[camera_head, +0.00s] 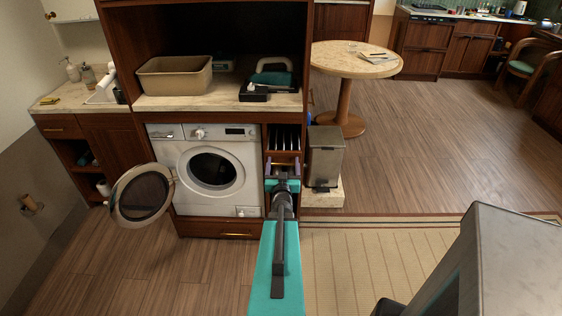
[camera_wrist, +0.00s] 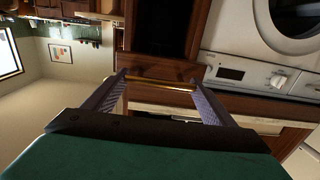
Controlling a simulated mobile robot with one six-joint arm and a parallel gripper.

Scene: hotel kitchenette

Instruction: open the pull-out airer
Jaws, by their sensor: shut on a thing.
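The washing machine (camera_head: 210,168) has its round door (camera_head: 142,193) swung open to the left. A grey bin (camera_head: 326,156) stands close on the right on a pale step. A round table (camera_head: 355,60) is behind. The floor (camera_head: 440,140) to the right is clear.

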